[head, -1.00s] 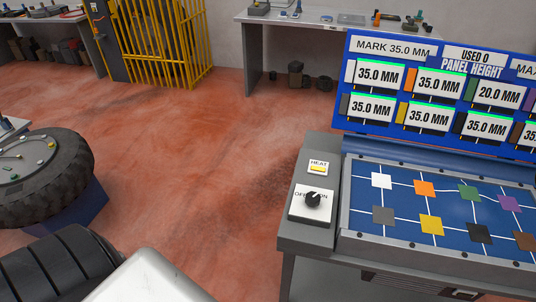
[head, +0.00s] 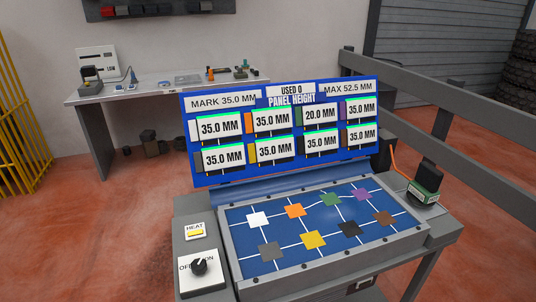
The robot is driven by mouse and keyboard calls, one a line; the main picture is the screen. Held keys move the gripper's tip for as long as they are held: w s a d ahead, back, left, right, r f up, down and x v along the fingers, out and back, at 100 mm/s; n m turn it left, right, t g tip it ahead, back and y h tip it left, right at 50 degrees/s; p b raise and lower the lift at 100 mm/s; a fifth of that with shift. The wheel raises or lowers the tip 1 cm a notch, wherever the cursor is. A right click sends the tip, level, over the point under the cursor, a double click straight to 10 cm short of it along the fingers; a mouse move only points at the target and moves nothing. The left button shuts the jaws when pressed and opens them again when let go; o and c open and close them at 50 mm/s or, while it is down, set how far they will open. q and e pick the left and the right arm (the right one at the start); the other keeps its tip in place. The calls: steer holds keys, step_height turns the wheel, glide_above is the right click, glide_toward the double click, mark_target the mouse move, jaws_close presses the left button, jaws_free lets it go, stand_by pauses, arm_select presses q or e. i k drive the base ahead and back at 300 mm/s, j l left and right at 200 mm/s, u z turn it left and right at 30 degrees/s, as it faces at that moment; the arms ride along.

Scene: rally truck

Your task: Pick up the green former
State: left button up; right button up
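A green square (head: 331,199) lies in the upper row of the blue panel (head: 275,243), between an orange square (head: 295,211) and a purple square (head: 361,194). I cannot tell whether this square is the green former. Small green items (head: 243,66) also stand on the back bench, too small to make out. The blue display board (head: 190,160) behind the panel shows 20.0 MM beside a green swatch and 35.0 MM beside the other colours. Neither of my grippers is in view.
A control box with a HEAT button (head: 195,232) and an OFF/ON knob (head: 199,267) adjoins the panel's left side. A black device with a green-edged label (head: 424,192) stands at its right. Grey rails (head: 470,160) run behind. Red floor is open at left.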

mark_target(423, 191)
steer(key=z, duration=1.25)
steer(key=i+l+u, duration=0.4)
steer(key=i, duration=0.25)
steer(key=i+l+u, duration=0.4)
steer(key=i+l, duration=0.2)
